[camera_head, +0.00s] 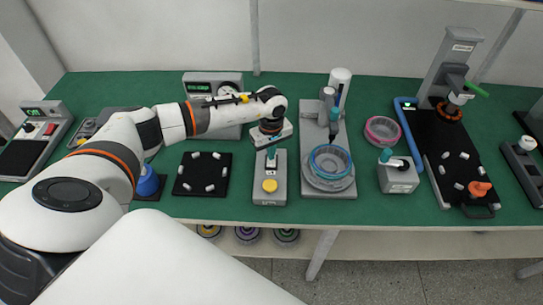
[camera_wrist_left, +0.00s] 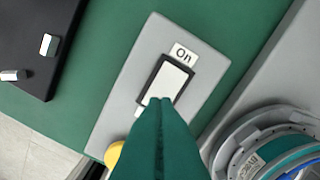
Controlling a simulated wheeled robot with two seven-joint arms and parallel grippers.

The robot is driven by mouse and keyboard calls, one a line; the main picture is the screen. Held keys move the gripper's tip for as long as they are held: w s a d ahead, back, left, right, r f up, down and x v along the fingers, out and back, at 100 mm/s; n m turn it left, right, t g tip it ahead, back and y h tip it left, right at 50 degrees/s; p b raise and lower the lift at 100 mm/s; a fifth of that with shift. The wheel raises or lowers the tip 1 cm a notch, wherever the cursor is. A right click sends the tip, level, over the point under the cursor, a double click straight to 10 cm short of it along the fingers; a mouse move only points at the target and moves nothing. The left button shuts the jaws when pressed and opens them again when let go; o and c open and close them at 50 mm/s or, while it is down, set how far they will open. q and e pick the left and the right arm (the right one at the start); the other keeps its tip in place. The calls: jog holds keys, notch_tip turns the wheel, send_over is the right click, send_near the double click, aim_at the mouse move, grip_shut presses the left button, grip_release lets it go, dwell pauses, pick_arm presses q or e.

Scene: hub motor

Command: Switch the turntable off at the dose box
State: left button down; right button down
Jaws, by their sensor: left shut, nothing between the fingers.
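The dose box (camera_head: 268,196) is a grey box at the front middle of the green table, with a round yellow button (camera_head: 270,185). In the left wrist view the dose box (camera_wrist_left: 125,95) has a white rocker switch (camera_wrist_left: 168,80) in a black frame, beside a label reading "On" (camera_wrist_left: 183,54). My left gripper (camera_head: 271,153) is over the box's far end, pointing down. Its teal fingers (camera_wrist_left: 160,103) are shut and empty and cover the switch's near end; I cannot tell whether they touch it. The turntable (camera_head: 328,180) stands right of the box, carrying a blue-rimmed round part (camera_head: 331,160).
A black mat (camera_head: 202,187) with small pale pieces lies left of the box. A dispenser column (camera_head: 338,80) rises behind the turntable. A small grey box (camera_head: 398,178) and a pink ring (camera_head: 382,131) stand to the right. A grey device (camera_head: 213,83) is at the back.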

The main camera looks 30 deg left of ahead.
aim_at(272, 163)
pick_arm(q)
jog(key=shift+f+b, duration=1.3)
jog(key=shift+f, duration=0.05)
dwell(1.0)
jog(key=shift+r+p, duration=2)
jog(key=shift+r, duration=1.55)
